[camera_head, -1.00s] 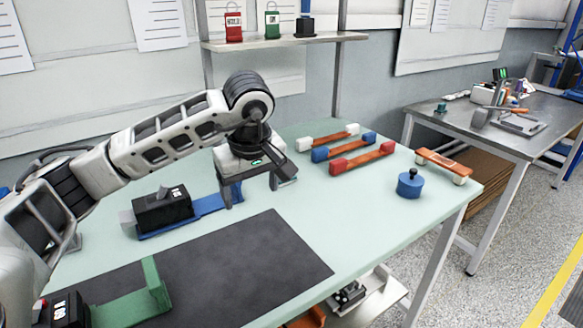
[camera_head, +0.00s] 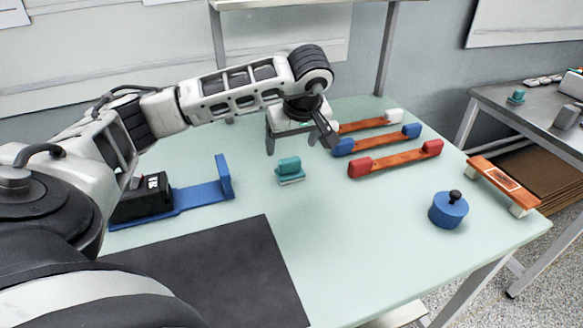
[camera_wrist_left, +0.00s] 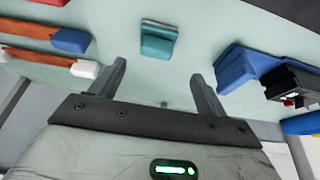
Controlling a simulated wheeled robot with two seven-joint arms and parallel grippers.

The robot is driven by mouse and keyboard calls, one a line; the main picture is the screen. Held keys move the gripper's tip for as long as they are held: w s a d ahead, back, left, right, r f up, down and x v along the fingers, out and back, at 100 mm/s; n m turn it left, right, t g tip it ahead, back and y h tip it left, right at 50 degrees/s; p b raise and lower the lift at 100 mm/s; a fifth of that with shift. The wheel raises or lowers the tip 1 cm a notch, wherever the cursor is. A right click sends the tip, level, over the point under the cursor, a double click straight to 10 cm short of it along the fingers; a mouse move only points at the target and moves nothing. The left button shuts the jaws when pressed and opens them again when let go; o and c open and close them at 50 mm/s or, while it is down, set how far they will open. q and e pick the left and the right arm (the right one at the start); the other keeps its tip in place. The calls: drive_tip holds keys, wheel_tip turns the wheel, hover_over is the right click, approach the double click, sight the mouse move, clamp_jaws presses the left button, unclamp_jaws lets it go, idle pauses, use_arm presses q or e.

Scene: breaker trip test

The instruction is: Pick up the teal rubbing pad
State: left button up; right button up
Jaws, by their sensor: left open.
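The teal rubbing pad (camera_head: 290,171) is a small block with a raised grip, lying on the pale green table. My left gripper (camera_head: 299,146) is open and empty, above the table just behind the pad in the head view. In the left wrist view the pad (camera_wrist_left: 158,44) lies beyond the open fingertips (camera_wrist_left: 159,72), roughly centred between them. The pad is apart from both fingers. My right gripper is in neither view.
Orange bars with white, blue and red (camera_head: 395,159) end blocks lie right of the pad. A blue knobbed disc (camera_head: 449,210) and an orange bridge (camera_head: 503,185) stand farther right. A black device on a blue bracket (camera_head: 203,196) is left; a dark mat (camera_head: 215,275) is in front.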

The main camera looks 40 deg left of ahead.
sight(290, 159)
use_arm(q)
drive_tip(key=x, duration=0.3)
drive_tip(key=p+x, duration=0.1)
drive_tip(key=x, duration=0.4)
drive_tip(key=shift+w+f, duration=0.3)
drive_tip(key=shift+w, duration=0.1)
drive_tip(key=c, duration=1.1)
